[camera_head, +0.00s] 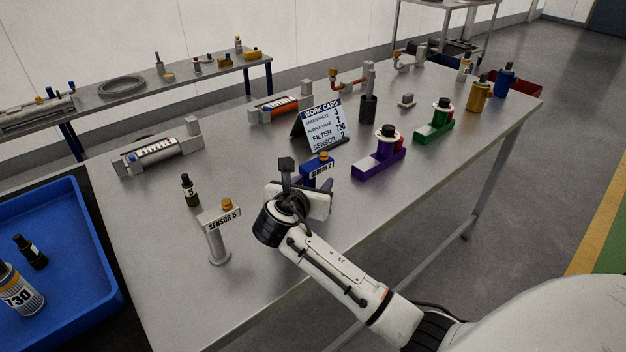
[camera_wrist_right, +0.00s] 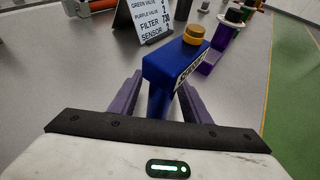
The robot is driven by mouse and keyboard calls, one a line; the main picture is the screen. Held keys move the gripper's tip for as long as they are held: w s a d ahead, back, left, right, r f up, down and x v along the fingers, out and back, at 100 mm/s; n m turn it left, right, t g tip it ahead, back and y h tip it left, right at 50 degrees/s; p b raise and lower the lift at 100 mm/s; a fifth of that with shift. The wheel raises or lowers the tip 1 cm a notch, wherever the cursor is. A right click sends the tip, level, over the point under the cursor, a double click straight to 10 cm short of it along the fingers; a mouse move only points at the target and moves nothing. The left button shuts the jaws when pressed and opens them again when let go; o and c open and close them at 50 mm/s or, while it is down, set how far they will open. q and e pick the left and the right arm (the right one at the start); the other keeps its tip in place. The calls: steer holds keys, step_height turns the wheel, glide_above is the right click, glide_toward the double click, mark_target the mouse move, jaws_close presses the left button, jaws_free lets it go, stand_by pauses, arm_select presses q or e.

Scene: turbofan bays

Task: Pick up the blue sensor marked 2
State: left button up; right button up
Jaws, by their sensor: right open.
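The blue sensor (camera_head: 319,166) stands upright on the metal table, with an orange cap and a white label reading SENSOR 2. In the right wrist view the sensor (camera_wrist_right: 172,65) rises between the two fingers, its head above them and its stem partly between them. My right gripper (camera_head: 312,190) is at the sensor, and its fingers also show in the wrist view (camera_wrist_right: 160,88). They are open, one on each side of the stem; contact cannot be told. The sensor's foot is hidden. My left gripper is not in view.
A work card (camera_head: 322,126) stands just behind the sensor. A purple valve (camera_head: 378,164) is close to its right, with a green valve (camera_head: 434,128) beyond. A grey sensor marked 5 (camera_head: 217,240) and a small dark bottle (camera_head: 190,190) stand left. A blue tray (camera_head: 104,262) is at far left.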

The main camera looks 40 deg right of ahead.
jaws_close()
steer(key=shift+r, duration=0.15)
